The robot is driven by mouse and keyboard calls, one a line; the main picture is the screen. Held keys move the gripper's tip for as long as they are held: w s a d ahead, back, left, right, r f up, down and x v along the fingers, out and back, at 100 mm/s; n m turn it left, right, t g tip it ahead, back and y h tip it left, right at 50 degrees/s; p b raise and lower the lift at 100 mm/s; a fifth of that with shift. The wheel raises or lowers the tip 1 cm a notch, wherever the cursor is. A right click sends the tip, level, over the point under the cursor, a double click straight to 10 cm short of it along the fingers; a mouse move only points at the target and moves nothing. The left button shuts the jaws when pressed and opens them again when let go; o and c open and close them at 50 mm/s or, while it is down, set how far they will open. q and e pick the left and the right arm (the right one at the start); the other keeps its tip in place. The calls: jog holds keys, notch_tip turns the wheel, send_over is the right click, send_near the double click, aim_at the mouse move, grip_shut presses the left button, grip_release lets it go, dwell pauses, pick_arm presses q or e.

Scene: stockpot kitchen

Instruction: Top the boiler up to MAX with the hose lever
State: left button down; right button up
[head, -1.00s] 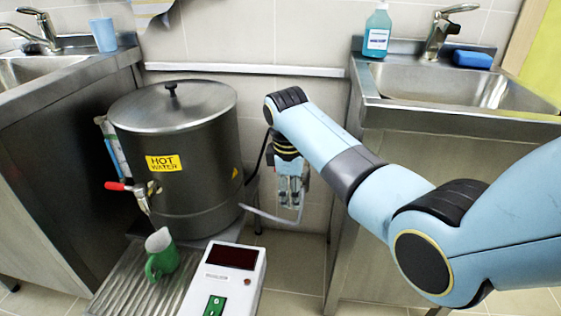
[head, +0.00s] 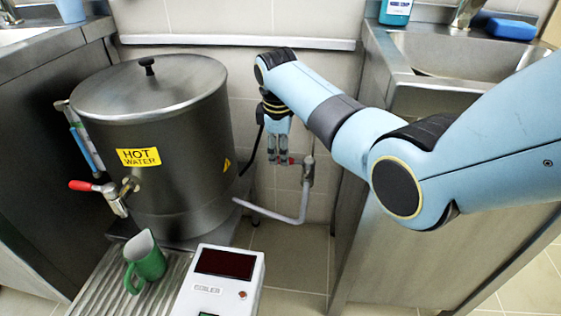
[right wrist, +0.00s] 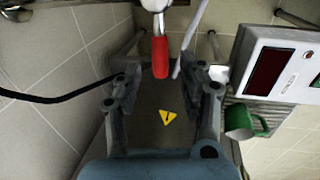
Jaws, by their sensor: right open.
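The steel boiler (head: 155,185) stands at the left with its lid on. A sight tube (head: 85,145) with blue in it runs up its left side; its MAX mark is too small to read. The red hose lever (right wrist: 160,57) shows in the right wrist view, beyond and roughly between my right fingertips. My right gripper (head: 278,160) is open and empty, pointing down just left of the hose valve (head: 308,172); its fingers also show in the right wrist view (right wrist: 164,82). The grey hose (head: 285,217) runs from the valve to the boiler. My left gripper is not in view.
A red-handled tap (head: 95,188) sticks out from the boiler's front, above a green mug (head: 146,260) on a ribbed drainer (head: 95,292). A white display box (head: 222,282) stands beside it, its screen dark. Sink cabinets flank both sides.

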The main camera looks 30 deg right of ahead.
jog(key=shift+w+d+f+b, duration=0.1)
jog(key=shift+f+b, duration=0.1)
jog(key=shift+f, duration=0.4)
jog(key=shift+w+d+f+b, duration=0.1)
jog(key=shift+f+b, duration=0.1)
jog(key=shift+f, duration=0.4)
grip_shut()
